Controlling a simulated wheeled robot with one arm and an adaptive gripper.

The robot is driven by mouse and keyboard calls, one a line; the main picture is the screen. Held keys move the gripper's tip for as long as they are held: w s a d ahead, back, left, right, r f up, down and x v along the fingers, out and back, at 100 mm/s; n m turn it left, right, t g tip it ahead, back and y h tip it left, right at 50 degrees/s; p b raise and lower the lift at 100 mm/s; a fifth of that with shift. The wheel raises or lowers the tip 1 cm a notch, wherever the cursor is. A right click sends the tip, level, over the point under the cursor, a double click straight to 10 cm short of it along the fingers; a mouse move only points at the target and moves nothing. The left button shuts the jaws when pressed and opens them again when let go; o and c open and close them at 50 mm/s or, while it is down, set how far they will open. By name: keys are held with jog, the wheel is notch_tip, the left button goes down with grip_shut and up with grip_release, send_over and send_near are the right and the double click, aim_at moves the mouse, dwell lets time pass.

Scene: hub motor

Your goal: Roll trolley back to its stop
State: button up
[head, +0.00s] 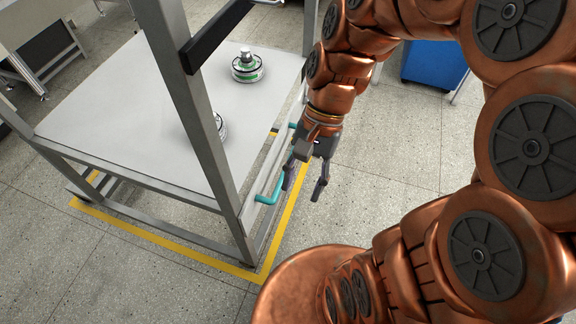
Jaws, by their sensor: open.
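The trolley is a grey metal frame with a pale flat top (110,105), standing at the left in the head view. A teal handle (271,188) sticks out from its near right side. My gripper (306,192) points down just to the right of this side, close to the handle. Its fingers are spread and nothing shows between them. Whether a finger touches the handle cannot be told. Yellow tape (180,248) on the floor runs around the trolley's near side and corner. No stop can be made out.
Two hub motors stand on the trolley top, one in plain view (248,68) and one partly behind a post (221,127). A black bar (214,36) is fixed on the upright. A blue cabinet (434,64) stands at the back right. Speckled floor (125,282) is clear in front.

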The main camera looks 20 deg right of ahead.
jog(key=w+f+m+y+b, duration=0.8)
jog(key=w+f+m, duration=0.6)
jog(key=w+m, duration=0.25)
jog(key=w+d+f+m+t+y+b, duration=0.2)
jog(key=w+d+f+m+t+b, duration=0.15)
jog(key=w+d+f+m, duration=0.35)
jog(key=w+d+f+m+t+y+b, duration=0.2)
jog(key=d+f+m+t, duration=0.2)
jog(key=d+f+m, duration=0.55)
jog(key=shift+n, duration=0.5)
jog(key=shift+f+b+x, duration=0.15)
jog(key=shift+f+x, duration=0.15)
jog(key=shift+x, duration=1.6)
jog(key=shift+f+b+x, duration=0.2)
jog(key=shift+f+x, duration=0.05)
jog(key=shift+x, duration=1.65)
jog(key=shift+f+b+x, duration=0.15)
jog(key=shift+f+x, duration=0.15)
jog(key=shift+x, duration=1.55)
jog(key=shift+s, duration=0.2)
jog(key=shift+c, duration=0.2)
grip_shut()
